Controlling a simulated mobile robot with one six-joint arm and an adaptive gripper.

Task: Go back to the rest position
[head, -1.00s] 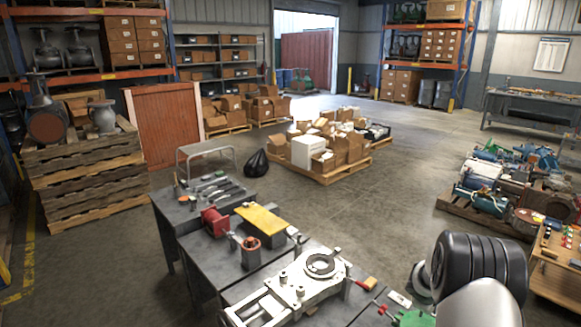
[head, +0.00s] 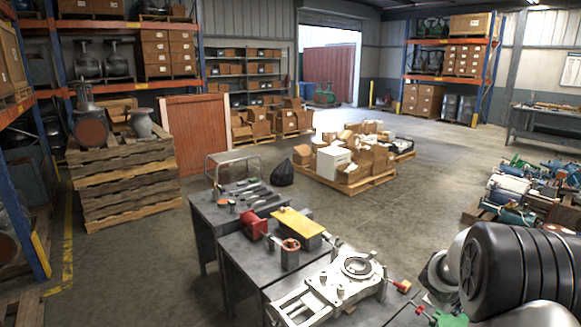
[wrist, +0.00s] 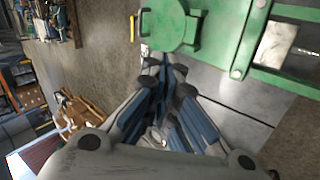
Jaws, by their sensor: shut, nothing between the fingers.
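My gripper (wrist: 168,82) shows in the wrist view with its blue-grey fingers together and nothing between them. It is beside a green machine part (wrist: 172,25), which fills the top of that view. In the head view only my dark ribbed arm shows at the lower right, and the gripper itself is out of sight. The grey workbench (head: 232,250) holds a pale metal fixture (head: 340,285), a yellow block (head: 297,221) and a red vise (head: 254,226).
A pallet of boxes (head: 345,187) and a black bag (head: 283,173) stand beyond the bench. Stacked pallets (head: 125,190) and an orange rack are at the left. Machine parts (head: 510,190) sit on a pallet at the right. The middle floor is open.

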